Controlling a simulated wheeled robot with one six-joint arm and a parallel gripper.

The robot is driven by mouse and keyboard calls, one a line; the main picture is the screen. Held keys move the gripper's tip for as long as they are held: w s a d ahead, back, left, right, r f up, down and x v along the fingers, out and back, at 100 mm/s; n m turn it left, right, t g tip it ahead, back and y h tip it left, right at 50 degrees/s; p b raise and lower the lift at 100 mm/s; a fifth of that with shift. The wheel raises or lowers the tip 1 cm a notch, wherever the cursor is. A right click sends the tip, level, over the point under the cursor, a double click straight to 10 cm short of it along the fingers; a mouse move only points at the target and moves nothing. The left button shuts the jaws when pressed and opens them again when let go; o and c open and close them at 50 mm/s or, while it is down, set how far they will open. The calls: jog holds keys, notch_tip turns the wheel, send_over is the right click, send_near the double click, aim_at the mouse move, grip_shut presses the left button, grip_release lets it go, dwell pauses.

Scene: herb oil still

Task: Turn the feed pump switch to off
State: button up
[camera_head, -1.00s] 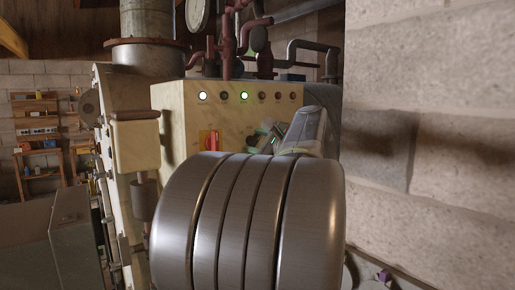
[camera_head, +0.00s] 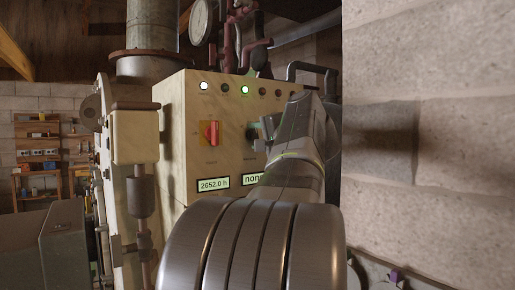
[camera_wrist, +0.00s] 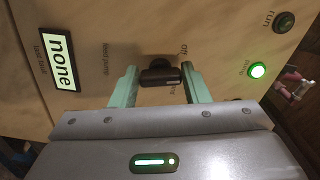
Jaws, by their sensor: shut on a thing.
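The feed pump switch (camera_wrist: 160,74) is a dark knob on the cream panel, in the middle of the wrist view. The word "off" is printed at its upper right there, and "feed pump" to its left. My gripper (camera_wrist: 160,90) has its two pale green fingers on either side of the knob, shut on it. The knob's long side lies across the picture, between the fingers; its exact pointer direction is unclear. In the head view my gripper (camera_head: 262,132) is at the panel front, and my arm and fingers mostly hide the switch.
A lit green pump lamp (camera_wrist: 258,70) is near the run lamp (camera_wrist: 284,22). Displays read "2652.0 h" (camera_head: 213,184) and "none" (camera_wrist: 58,46). A block wall (camera_head: 430,140) stands close on the right.

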jog(key=n+b, duration=0.1)
jog(key=n, duration=0.1)
jog(key=n+b, duration=0.2)
jog(key=shift+f+n, duration=0.3)
jog(key=shift+f, duration=0.05)
jog(key=shift+w+d+n+b, duration=0.1)
jog(key=shift+n+b, duration=1)
jog(key=shift+n, duration=0.3)
jog(key=shift+r, duration=0.1)
jog(key=o, duration=1)
jog(key=b+v, duration=0.1)
jog(key=v, duration=1.3)
jog(key=shift+r, duration=0.1)
